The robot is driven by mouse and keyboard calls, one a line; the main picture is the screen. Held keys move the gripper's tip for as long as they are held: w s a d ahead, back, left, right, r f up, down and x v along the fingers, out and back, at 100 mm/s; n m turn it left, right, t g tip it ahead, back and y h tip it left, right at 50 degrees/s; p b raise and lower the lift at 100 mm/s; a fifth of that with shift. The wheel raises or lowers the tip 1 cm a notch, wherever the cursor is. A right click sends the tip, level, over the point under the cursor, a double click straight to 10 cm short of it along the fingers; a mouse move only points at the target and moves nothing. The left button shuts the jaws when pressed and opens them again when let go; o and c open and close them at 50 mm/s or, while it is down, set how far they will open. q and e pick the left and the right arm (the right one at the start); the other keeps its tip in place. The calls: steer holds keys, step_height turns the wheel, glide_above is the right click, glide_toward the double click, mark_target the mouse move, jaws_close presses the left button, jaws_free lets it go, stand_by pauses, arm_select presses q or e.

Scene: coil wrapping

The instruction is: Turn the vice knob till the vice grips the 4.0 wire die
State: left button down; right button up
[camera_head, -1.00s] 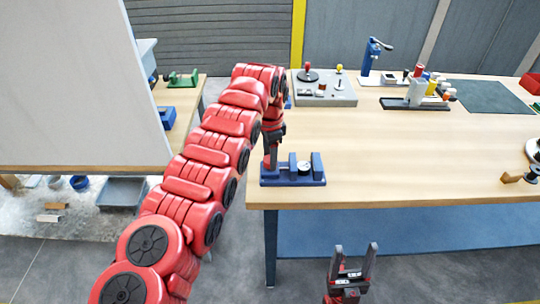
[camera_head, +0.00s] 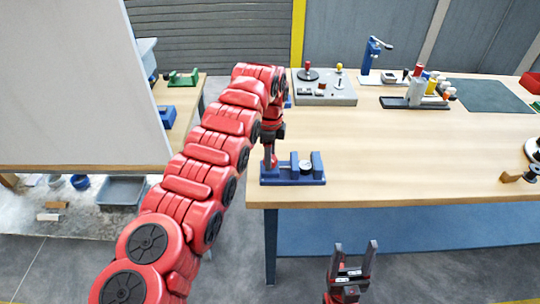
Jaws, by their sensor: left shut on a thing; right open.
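The blue vice (camera_head: 318,168) sits at the near left corner of the wooden table. A small round die with a white face (camera_head: 306,166) stands between its blue blocks; whether both blocks touch it I cannot tell. My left gripper (camera_head: 269,162) points down at the left end of the vice and is shut, apparently on the vice knob, which is hidden behind the fingers. My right gripper (camera_head: 355,248) is open and empty, fingers up, in front of the table and below its edge.
A grey board (camera_head: 325,93) with red and yellow knobs stands at the back left of the table (camera_head: 420,160). A blue hand-cranked tool (camera_head: 373,55), a rack of coloured tools (camera_head: 415,101) and a dark mat (camera_head: 488,96) are behind. The table's middle is clear.

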stand_by(0.3)
arm_select(q)
steer(key=c, duration=0.6)
jaws_free()
step_height(320, 180, up, 4)
steer(key=shift+d+f, duration=0.1)
steer(key=shift+d, duration=0.05)
step_height(320, 180, up, 14)
steer(key=p, duration=1.3)
steer(key=shift+f, duration=0.15)
